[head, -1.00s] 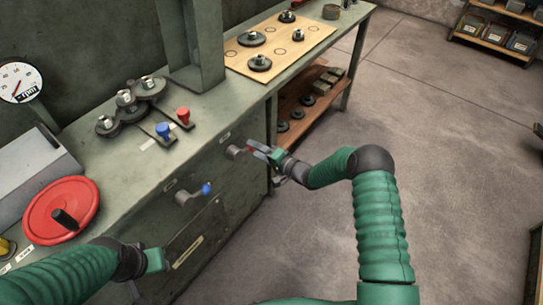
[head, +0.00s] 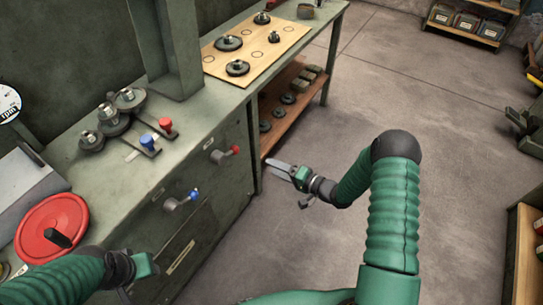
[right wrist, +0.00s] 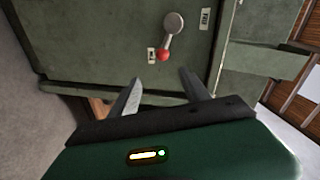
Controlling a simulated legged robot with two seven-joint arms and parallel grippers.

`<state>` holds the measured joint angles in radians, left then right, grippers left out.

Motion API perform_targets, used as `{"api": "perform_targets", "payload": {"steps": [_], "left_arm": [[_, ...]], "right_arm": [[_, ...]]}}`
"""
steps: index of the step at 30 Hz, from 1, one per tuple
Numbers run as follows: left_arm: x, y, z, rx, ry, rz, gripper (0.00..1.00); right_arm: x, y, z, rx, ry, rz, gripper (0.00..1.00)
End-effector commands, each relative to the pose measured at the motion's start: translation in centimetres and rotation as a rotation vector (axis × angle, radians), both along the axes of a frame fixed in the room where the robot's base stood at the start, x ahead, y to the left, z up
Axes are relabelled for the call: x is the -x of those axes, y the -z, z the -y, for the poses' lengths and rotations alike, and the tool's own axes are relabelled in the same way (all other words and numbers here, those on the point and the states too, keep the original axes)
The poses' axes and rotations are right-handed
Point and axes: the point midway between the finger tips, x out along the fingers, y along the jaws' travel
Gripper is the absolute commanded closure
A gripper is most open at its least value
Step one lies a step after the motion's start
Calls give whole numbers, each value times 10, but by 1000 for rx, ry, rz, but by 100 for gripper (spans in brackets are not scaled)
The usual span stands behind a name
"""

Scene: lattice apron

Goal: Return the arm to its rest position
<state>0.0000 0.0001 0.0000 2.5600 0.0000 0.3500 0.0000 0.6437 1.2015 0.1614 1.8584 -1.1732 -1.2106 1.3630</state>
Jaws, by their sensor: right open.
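My right gripper (head: 280,168) is open and empty, held in the air to the right of the green cabinet front. In the right wrist view its two fingers (right wrist: 163,90) are spread apart with nothing between them. The red-knobbed lever (head: 225,155) on the cabinet front is apart from the gripper; it also shows beyond the fingers in the right wrist view (right wrist: 172,30). My left gripper (head: 135,270) is at the lower left near the cabinet; its fingers are too hidden to read.
A blue-knobbed lever (head: 180,202) is on the same cabinet front. A red handwheel (head: 40,235), gears (head: 125,100) and a wooden board (head: 275,50) with discs are on the bench. A lower shelf (head: 290,118) holds parts. The floor (head: 310,240) right of the cabinet is clear.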

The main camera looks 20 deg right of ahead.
Motion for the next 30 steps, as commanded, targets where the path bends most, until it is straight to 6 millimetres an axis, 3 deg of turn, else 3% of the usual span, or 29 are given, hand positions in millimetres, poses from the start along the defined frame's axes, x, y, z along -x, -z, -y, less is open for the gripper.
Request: {"api": "perform_targets", "payload": {"steps": [5, 7, 11, 13, 15, 19, 28, 29, 30], "left_arm": [[0, 0, 0, 0, 0, 0, 64], [0, 0, 0, 0, 0, 0, 64], [0, 0, 0, 0, 0, 0, 64], [0, 0, 0, 0, 0, 0, 64], [0, 0, 0, 0, 0, 0, 64], [0, 0, 0, 0, 0, 0, 64], [0, 0, 0, 0, 0, 0, 64], [0, -5, 0, 0, 0, -1, 64], [1, -32, 0, 0, 0, -2, 64]], "right_arm": [[-1, -1, 0, 17, 1, -1, 45], [-6, -4, 0, 97, 5, -13, 45], [-13, -20, 4, 459, 17, -83, 45], [-2, -34, 8, 696, 7, -157, 45], [23, -50, 11, 891, -26, -246, 45], [83, -73, 6, 1106, -131, -397, 45], [227, -104, -42, 1207, -479, -602, 45], [238, -111, -47, 1203, -511, -610, 45], [234, -136, -44, 1203, -502, -612, 45]]}}
